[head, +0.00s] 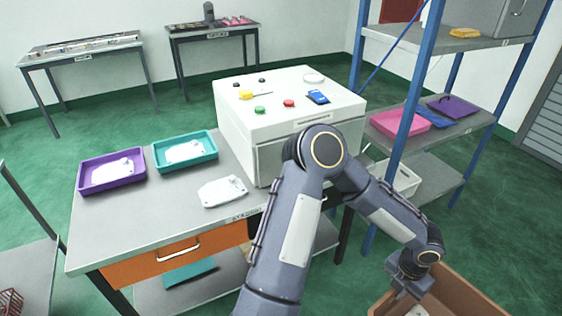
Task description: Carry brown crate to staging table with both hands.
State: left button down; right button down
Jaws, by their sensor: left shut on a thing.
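The brown crate (470,288) is at the bottom right, cut off by the frame's lower edge. A pale casting shows in part inside it. My left gripper (408,277) is shut on the crate at its far left rim; the fingertips are partly hidden. My right gripper is out of view. A grey table (150,217) with an orange drawer stands ahead on the left; the label on its front edge seems to read staging. On it are a purple tray (83,181) and a teal tray (212,153), each with a white casting, and a loose white casting (222,191).
A white machine box (235,128) with coloured buttons stands at the table's right end. A blue-post shelf (397,160) with trays is on the right, close behind the crate. Two tables (80,48) stand by the back wall. Green floor is open between.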

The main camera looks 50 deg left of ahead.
aim_at(140, 211)
jog(key=u, duration=1.45)
